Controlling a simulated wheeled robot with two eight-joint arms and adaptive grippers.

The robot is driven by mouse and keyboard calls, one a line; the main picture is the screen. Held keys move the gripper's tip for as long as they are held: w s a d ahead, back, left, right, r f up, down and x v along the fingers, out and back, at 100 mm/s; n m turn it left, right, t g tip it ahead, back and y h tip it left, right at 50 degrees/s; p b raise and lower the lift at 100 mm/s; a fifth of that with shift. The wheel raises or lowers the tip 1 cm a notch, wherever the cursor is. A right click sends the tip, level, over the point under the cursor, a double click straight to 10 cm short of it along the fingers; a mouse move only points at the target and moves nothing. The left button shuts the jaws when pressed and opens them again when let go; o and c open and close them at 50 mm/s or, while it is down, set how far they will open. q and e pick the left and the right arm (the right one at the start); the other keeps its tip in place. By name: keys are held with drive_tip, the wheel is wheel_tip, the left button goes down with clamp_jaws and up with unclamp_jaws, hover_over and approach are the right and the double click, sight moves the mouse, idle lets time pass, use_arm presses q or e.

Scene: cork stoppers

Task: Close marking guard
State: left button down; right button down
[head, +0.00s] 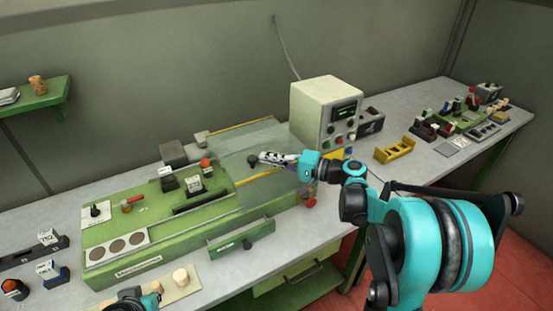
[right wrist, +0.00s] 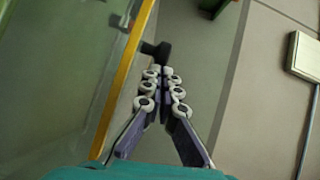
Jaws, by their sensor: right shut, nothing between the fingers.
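The marking guard (head: 232,143) looks like a clear panel over the right part of the green marking machine (head: 135,218). A dark knob (head: 252,160) shows at the guard, just left of my right fingertips. My right gripper (head: 263,158) is shut and empty. In the right wrist view its fingertips (right wrist: 163,73) are together, right by the black knob (right wrist: 157,50); I cannot tell whether they touch it. A yellow strip (right wrist: 124,70) runs beside them there. A small part of my left arm shows at the bottom edge of the head view; its jaws cannot be made out.
A cream control box (head: 322,112) stands behind the machine to the right. A green drawer-like tray (head: 242,238) is in front. Cork stoppers (head: 180,276) stand on a board at the front edge. A yellow rack (head: 395,150) and several small tools lie to the right.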

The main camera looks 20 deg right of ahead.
idle(0.3)
use_arm(q)
drive_tip(key=shift+d+r+p, duration=0.1)
drive_tip(key=shift+r+p, duration=0.55)
use_arm(e)
drive_tip(key=s+a, duration=0.2)
drive_tip(key=a, duration=0.9)
drive_tip(key=s+a, duration=0.3)
drive_tip(key=a, duration=0.9)
drive_tip(key=shift+s+a, duration=0.25)
drive_tip(key=shift+s, duration=0.1)
